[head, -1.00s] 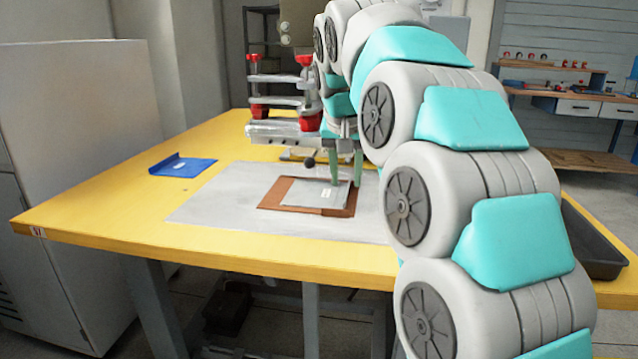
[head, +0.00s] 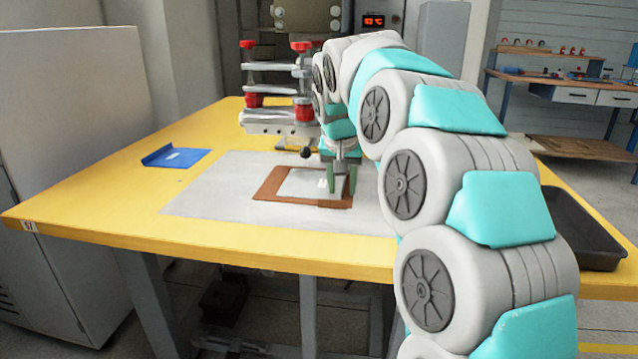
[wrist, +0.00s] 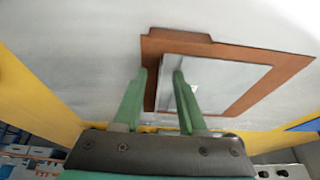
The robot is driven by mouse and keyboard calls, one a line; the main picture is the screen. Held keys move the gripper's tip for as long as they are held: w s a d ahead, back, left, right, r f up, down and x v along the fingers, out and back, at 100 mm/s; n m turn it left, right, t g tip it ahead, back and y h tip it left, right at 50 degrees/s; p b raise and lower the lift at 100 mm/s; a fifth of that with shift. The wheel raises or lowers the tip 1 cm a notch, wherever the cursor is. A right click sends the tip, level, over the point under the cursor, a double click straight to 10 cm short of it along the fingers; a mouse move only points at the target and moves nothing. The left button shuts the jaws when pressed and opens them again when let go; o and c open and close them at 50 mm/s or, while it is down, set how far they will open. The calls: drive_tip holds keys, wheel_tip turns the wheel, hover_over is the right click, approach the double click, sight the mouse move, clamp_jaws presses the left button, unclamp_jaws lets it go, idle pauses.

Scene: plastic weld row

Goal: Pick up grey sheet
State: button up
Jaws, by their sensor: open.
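The grey sheet (head: 303,183) lies flat on a brown board (head: 266,187), with a small white label on it. In the wrist view the grey sheet (wrist: 222,82) fills the middle of the brown frame-like board (wrist: 283,78). My gripper (head: 340,187) points down over the right part of the sheet. In the wrist view my gripper (wrist: 160,78) has its two green fingers apart, with the board's edge and the sheet's edge between and beside them. Whether the fingertips touch the sheet is not clear. Nothing is held.
A light grey mat (head: 210,197) lies under the board on the yellow table (head: 100,205). A blue bracket-like tray (head: 177,157) sits at the left. A press with red knobs (head: 277,85) stands behind. A black bin (head: 575,230) is at the right.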

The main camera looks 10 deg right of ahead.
clamp_jaws()
idle(1.4)
